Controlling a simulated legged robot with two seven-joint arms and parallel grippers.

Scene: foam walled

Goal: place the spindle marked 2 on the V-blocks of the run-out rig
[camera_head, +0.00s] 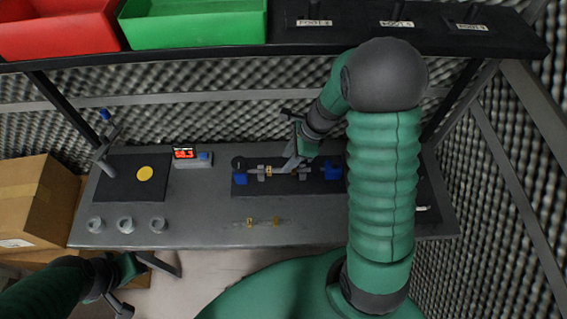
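The run-out rig is a dark plate (290,187) on the bench with blue end pieces and grey V-blocks (261,172). A thin spindle with a yellow tag (268,171) lies level across the rig, at the V-blocks; I cannot tell whether it rests in them. My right gripper (290,166) is over the rig with its fingers at this spindle's middle; whether they grip it is too small to tell. Another spindle with yellow tags (262,222) lies on the bench in front. The number on either tag is unreadable. My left gripper (145,283) is low at the left, its fingers apart and empty.
A red-digit readout (186,153) stands left of the rig. A shelf with red and green bins (190,25) overhangs the back. Cardboard boxes (38,208) stand left.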

